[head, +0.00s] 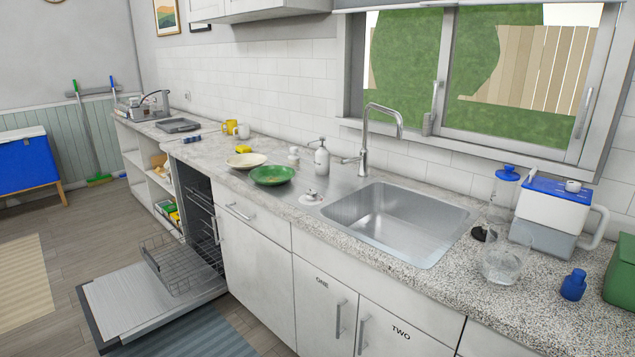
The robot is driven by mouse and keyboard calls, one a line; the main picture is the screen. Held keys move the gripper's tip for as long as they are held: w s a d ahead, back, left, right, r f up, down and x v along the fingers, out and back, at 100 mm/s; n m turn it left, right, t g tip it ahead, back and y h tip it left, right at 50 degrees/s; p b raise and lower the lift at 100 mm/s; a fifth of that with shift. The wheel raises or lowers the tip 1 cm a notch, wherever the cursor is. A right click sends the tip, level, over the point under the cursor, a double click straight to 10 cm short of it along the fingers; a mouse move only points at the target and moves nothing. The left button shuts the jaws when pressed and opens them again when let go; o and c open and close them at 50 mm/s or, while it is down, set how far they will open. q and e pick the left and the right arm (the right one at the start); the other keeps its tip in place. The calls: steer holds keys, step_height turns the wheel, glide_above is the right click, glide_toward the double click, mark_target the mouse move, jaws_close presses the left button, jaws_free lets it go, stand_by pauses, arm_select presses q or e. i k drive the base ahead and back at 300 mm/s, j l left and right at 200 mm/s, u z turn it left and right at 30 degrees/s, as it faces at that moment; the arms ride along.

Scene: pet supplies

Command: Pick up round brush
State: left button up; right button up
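A small round white object with a reddish spot (312,197) sits on the counter at the left edge of the sink; it may be the round brush, but it is too small to be sure. Another small white item (294,155) stands farther back, left of the soap dispenser, and its kind is also unclear. Neither of my grippers shows in the head view.
The steel sink (400,218) has a tall faucet (365,140). A green bowl (272,175), a cream plate (246,160) and a soap dispenser (322,157) stand left of it. The dishwasher door (140,300) hangs open low over the floor.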

mark_target(294, 159)
steer(key=i+j, duration=0.25)
steer(key=i, duration=0.15)
steer(key=i+j+u, duration=0.1)
steer(key=i+j, duration=0.15)
steer(key=i, duration=0.2)
steer(key=i+j, duration=0.2)
steer(key=i, duration=0.2)
